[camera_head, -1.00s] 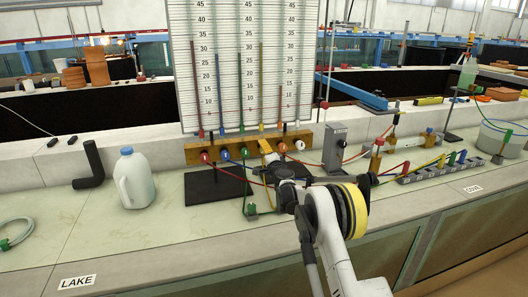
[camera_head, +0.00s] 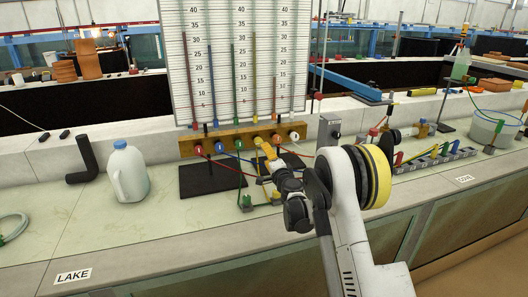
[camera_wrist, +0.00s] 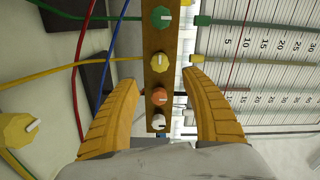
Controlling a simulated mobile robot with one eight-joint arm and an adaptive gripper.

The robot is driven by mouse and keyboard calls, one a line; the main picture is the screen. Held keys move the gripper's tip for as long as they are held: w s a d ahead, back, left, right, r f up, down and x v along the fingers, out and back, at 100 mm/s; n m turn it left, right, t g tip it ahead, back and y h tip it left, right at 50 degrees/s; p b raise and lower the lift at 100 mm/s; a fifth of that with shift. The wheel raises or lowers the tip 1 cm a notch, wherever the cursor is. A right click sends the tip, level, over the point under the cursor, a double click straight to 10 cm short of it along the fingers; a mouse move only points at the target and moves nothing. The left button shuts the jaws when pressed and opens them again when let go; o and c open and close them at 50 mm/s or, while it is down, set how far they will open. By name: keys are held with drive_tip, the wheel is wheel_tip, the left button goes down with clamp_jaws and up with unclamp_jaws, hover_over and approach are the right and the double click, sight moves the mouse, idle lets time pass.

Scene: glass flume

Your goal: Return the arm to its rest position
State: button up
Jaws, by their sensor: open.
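My gripper (camera_head: 263,142) is in front of the wooden valve block (camera_head: 228,140) below the scale board, with my arm reaching in from the lower right. In the wrist view, the yellow fingers of my gripper (camera_wrist: 160,80) are spread apart with nothing held between them. The valve block (camera_wrist: 161,70) runs between and beyond the fingers, with green, yellow, orange and white knobs showing. The orange knob (camera_wrist: 160,97) and white knob (camera_wrist: 159,122) appear between the fingers. I cannot tell whether a finger touches the block.
The scale board (camera_head: 235,60) stands behind the block. A white jug (camera_head: 129,173) and black elbow pipe (camera_head: 88,160) are at left. Coloured hoses cross near my gripper. A grey box (camera_head: 329,130) and manifold (camera_head: 435,158) are at right. The bench is clear near the LAKE label (camera_head: 73,276).

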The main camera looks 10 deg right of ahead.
drive_tip(key=shift+s, duration=0.1)
drive_tip(key=s+a+r+n+g+y, duration=0.25)
drive_tip(key=s+a+r+n, duration=0.4)
drive_tip(key=s+r, duration=0.4)
drive_tip(key=s+a+r+n+g+y, duration=0.1)
drive_tip(key=s+a+r+n+g, duration=0.3)
drive_tip(key=s, duration=0.6)
drive_tip(key=s+d+f+n+g+h, duration=0.1)
drive_tip(key=s+d+f, duration=0.1)
drive_tip(key=s, duration=0.9)
drive_tip(key=s+d+f+n+g+h, duration=0.1)
drive_tip(key=s+f, duration=0.3)
drive_tip(key=s, duration=0.7)
drive_tip(key=s+d+f+n+g+h, duration=0.2)
drive_tip(key=s+f, duration=0.1)
drive_tip(key=s, duration=0.8)
drive_tip(key=shift+d+f+h, duration=0.25)
drive_tip(key=shift+d+h, duration=0.1)
